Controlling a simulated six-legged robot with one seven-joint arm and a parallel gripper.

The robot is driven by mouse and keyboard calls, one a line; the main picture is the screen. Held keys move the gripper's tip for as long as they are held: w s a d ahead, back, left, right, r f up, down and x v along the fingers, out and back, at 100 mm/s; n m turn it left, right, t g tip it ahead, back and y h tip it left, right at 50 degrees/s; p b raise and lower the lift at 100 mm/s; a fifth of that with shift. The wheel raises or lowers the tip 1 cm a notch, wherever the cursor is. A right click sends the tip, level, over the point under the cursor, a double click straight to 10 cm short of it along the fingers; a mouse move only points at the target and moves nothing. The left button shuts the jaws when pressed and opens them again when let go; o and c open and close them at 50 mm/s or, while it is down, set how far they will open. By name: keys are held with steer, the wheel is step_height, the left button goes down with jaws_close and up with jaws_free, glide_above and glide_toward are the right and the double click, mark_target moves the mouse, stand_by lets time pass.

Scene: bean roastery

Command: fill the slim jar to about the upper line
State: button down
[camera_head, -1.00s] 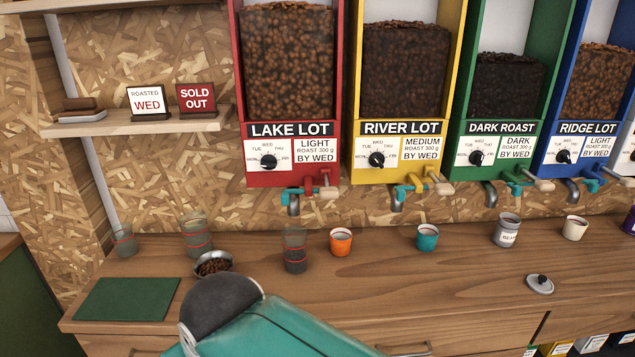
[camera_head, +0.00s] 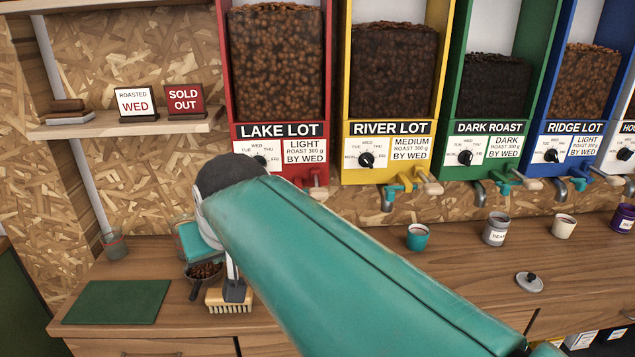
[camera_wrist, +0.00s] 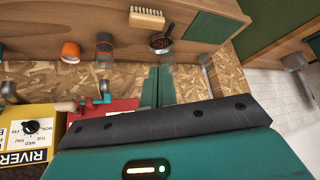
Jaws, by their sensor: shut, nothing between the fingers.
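The slim jar (camera_wrist: 104,46) is clear with red lines and dark contents. It stands on the counter between the orange cup and the scoop in the wrist view; its fill level against the lines is too small to tell. In the head view my arm hides it. My gripper (camera_wrist: 158,68) shows in the wrist view as two teal fingers close together, shut and empty, apart from the jar. The metal scoop (camera_wrist: 162,42) holds brown beans; it also shows in the head view (camera_head: 205,272).
A brush (camera_head: 228,306) lies beside the scoop. A small glass (camera_head: 115,244) and green mat (camera_head: 117,302) are at left. An orange cup (camera_wrist: 70,52) is near the slim jar. Dispensers, including Lake Lot (camera_head: 278,130) and River Lot (camera_head: 388,127), hang behind. The right counter has cups and a lid (camera_head: 529,282).

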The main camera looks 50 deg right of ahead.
steer(key=s+d+r+m+h, duration=0.1)
steer(key=d+r+m+h, duration=0.1)
steer(key=d+r, duration=0.4)
steer(key=s+d+r+m+h, duration=0.2)
steer(key=d+r, duration=0.3)
steer(key=d, duration=1.1)
steer(key=shift+s+r+m+g+h, duration=0.3)
steer(key=shift+r+m, duration=0.05)
steer(key=shift+m, duration=0.55)
glide_above(317, 188)
steer(key=s+a, duration=0.2)
step_height(317, 188, down, 8)
steer(key=shift+w+d+r, duration=0.1)
steer(key=shift+r, duration=0.05)
step_height(317, 188, down, 3)
steer(key=shift+f, duration=0.2)
steer(key=shift+f, duration=0.1)
